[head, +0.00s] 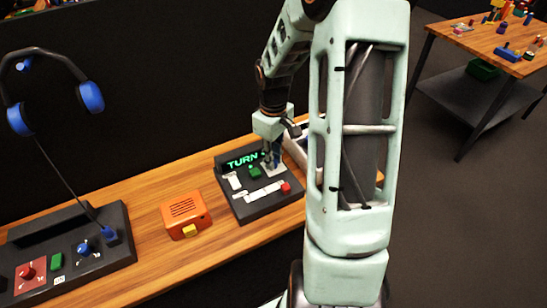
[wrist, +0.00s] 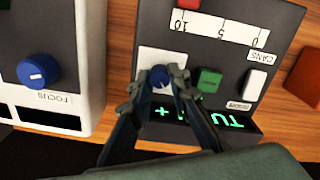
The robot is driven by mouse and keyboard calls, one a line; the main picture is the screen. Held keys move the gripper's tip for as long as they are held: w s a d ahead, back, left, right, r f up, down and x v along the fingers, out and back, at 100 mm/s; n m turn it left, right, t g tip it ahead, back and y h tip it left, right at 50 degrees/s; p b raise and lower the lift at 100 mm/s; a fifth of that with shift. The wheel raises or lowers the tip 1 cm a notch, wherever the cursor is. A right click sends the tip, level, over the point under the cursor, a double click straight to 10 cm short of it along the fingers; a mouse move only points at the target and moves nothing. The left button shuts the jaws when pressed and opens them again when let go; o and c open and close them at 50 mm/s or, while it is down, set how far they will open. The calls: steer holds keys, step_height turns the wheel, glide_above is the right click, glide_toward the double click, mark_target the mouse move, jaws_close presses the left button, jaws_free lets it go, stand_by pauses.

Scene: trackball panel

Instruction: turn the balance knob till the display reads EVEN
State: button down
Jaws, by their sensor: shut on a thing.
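The dark panel (head: 262,206) lies on the wooden bench, with green letters on its display (head: 243,159). In the head view I read TURN, with the end behind my gripper; the wrist view shows TU and a plus sign, upside down and partly covered by a finger. A small blue knob (wrist: 160,76) sits on a white square plate (wrist: 163,62) of this panel. My gripper (wrist: 157,83) is shut on this knob, with a fingertip at either side. In the head view my gripper (head: 272,161) points down at the panel's far right corner and hides most of the knob.
The panel also has a green button (head: 255,173), a red slider cap (head: 286,188) and a white switch (wrist: 255,85). A white unit with a blue FOCUS knob (wrist: 38,71) stands close by.

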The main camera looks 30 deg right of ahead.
steer(key=m+b, duration=0.1)
steer(key=m, duration=0.3)
steer(key=shift+m, duration=1.5)
steer(key=c, duration=1.8)
jaws_free()
steer(key=shift+r, duration=0.15)
step_height(320, 180, up, 12)
steer(key=shift+f, duration=0.1)
